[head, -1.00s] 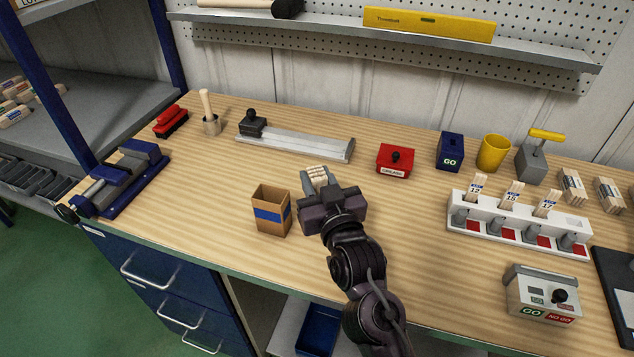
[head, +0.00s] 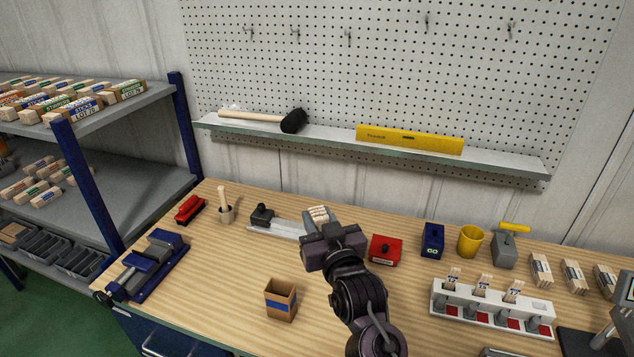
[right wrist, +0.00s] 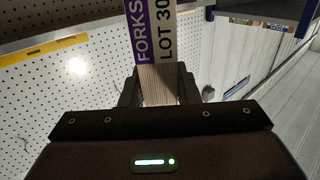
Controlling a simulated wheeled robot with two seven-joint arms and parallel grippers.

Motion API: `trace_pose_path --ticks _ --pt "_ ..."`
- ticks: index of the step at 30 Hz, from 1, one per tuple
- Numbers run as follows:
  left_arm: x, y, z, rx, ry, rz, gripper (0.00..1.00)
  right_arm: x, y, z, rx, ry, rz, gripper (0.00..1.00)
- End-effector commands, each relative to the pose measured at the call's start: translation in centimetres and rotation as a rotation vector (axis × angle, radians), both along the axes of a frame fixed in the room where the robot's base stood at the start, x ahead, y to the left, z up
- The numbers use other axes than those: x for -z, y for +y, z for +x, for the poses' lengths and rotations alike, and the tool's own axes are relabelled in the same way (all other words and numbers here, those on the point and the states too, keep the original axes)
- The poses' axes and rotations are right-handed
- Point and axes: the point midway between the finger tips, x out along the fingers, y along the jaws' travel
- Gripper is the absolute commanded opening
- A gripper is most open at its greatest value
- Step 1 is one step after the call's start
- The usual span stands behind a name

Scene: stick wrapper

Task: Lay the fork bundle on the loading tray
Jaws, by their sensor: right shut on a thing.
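My right gripper (head: 319,221) is shut on the fork bundle (head: 317,213), a small bundle of pale wooden sticks. In the right wrist view the bundle (right wrist: 153,75) stands out between the fingers, with a purple and white label reading FORKS LOT 30. A long, low grey metal tray (head: 276,228) with a black knob at its left end lies toward the back of the bench; it looks like the loading tray. The gripper and bundle are in front of its right end in the picture and hide it. The height above it cannot be told. My left gripper is not in view.
An open cardboard box (head: 281,301) with a blue band stands at the front. A red box (head: 386,250) is close right of my gripper. A blue vise (head: 148,266) is at left, a white stick rack (head: 490,307) at right. A shelf (head: 370,147) runs along the back wall.

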Motion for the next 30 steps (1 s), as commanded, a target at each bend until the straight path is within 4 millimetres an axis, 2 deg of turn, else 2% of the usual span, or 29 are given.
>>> trace_pose_path --ticks 2,5,8,12,15,18,24,30 --pt "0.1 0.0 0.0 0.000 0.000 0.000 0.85 0.3 -0.3 -0.1 0.005 0.001 0.000 0.00" --pt "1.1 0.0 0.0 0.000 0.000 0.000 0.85 2.1 -1.7 -0.8 0.028 0.004 0.000 0.00" --pt "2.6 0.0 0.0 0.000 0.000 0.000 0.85 5.2 -4.4 -2.2 0.074 0.008 -0.001 0.00" --pt "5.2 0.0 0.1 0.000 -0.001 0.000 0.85 9.8 -9.4 -5.5 0.160 0.008 -0.004 0.00" --pt "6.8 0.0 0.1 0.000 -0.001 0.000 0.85 12.2 -12.7 -7.9 0.216 0.005 -0.003 0.00" --pt "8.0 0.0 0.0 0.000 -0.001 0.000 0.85 13.8 -15.3 -10.1 0.259 0.003 -0.003 0.00" --pt "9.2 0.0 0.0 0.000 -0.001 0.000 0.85 15.0 -18.0 -12.7 0.302 0.001 -0.001 0.00" --pt "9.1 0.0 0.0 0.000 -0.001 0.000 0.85 16.4 -18.4 -15.7 0.309 0.006 -0.002 0.00"
